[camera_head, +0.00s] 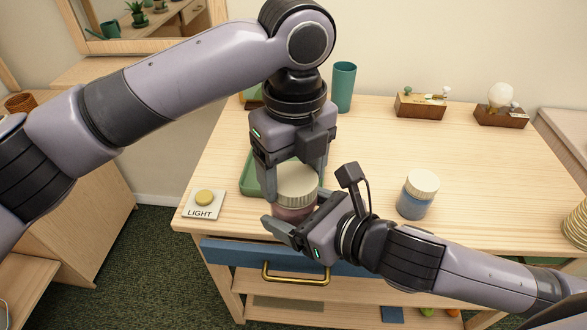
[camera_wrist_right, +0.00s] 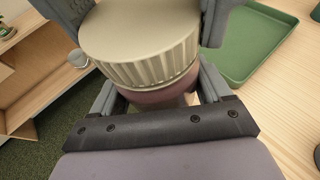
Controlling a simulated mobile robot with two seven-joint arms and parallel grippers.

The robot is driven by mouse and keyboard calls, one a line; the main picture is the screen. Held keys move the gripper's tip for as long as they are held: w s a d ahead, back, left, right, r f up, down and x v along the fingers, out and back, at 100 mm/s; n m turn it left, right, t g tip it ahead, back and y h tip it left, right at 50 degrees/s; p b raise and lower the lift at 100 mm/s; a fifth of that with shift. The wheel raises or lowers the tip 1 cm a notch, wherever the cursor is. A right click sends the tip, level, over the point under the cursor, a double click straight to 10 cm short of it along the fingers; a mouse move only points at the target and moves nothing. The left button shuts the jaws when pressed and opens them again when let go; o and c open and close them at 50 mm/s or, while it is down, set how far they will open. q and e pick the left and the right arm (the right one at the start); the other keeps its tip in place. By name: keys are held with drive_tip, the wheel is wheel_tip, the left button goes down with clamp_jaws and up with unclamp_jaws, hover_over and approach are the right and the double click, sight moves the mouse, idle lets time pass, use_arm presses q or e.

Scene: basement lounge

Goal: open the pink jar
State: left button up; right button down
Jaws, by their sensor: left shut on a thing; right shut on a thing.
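The pink jar (camera_head: 292,210) has a ribbed cream lid (camera_head: 297,186) and is upright near the front edge of the wooden table. My left gripper (camera_head: 295,190) points down from above and is shut on the lid, one finger on each side. My right gripper (camera_head: 290,222) comes in from the right, low, and is shut on the jar's body. The right wrist view shows the lid (camera_wrist_right: 142,40) large, with a strip of the pink body (camera_wrist_right: 165,97) below it. The lid sits on the body. Most of the body is hidden by my fingers.
A green tray (camera_head: 248,180) lies behind the jar. A blue jar with a cream lid (camera_head: 418,194) stands to the right, and a teal cup (camera_head: 343,87) behind. A light switch plate (camera_head: 204,203) is at the left corner. A blue drawer (camera_head: 235,255) is below.

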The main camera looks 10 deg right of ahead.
use_arm(q)
drive_tip(key=n, duration=0.4)
drive_tip(key=shift+s+d+r+n, duration=0.1)
drive_tip(key=shift+d+n, duration=0.2)
drive_tip(key=shift+n, duration=0.1)
use_arm(e)
drive_tip(key=shift+s+a, duration=0.25)
drive_tip(key=shift+a, duration=0.1)
use_arm(q)
drive_tip(key=n, duration=0.3)
use_arm(e)
drive_tip(key=shift+r, duration=0.1)
use_arm(q)
drive_tip(key=n, duration=0.6)
drive_tip(key=shift+a+n, duration=0.2)
drive_tip(key=shift+n, duration=0.1)
drive_tip(key=n, duration=0.3)
drive_tip(key=shift+a, duration=0.1)
use_arm(e)
drive_tip(key=shift+s, duration=0.1)
use_arm(q)
drive_tip(key=n, duration=0.4)
drive_tip(key=shift+a+n, duration=0.15)
drive_tip(key=shift+n, duration=0.15)
drive_tip(key=n, duration=0.6)
drive_tip(key=shift+a+n, duration=0.15)
drive_tip(key=shift+n, duration=0.15)
drive_tip(key=shift+r, duration=0.1)
use_arm(e)
drive_tip(key=shift+d, duration=0.15)
